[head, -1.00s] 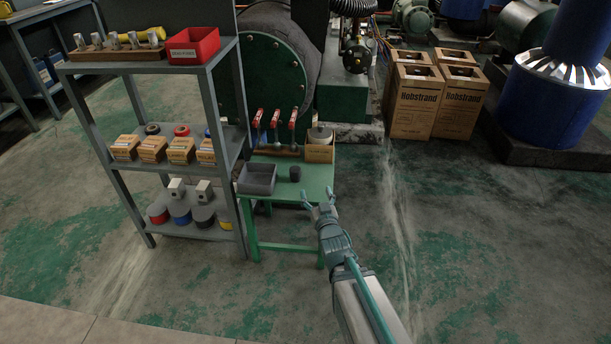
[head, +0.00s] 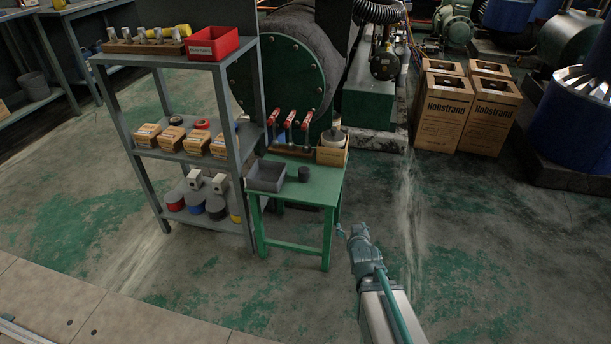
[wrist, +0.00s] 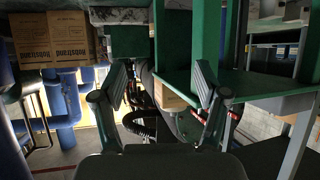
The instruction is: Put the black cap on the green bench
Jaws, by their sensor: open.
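The black cap (head: 303,174), a small dark cylinder, stands on the green bench (head: 318,190), right of a grey tray and apart from my gripper. My gripper (head: 347,231) is in front of the bench's right side in the head view, open, with nothing visible between its fingers. The wrist view, which looks upside down, shows the two spread fingers of my gripper (wrist: 158,88) and the green bench (wrist: 245,86) at the right. I cannot make out the cap in the wrist view.
A grey tray (head: 266,175), a rack of red-handled tools (head: 289,140) and a cardboard box (head: 332,152) share the bench. A grey shelf unit (head: 245,158) stands close on its left. Cartons (head: 441,112) stand at the back right. The floor to the right is clear.

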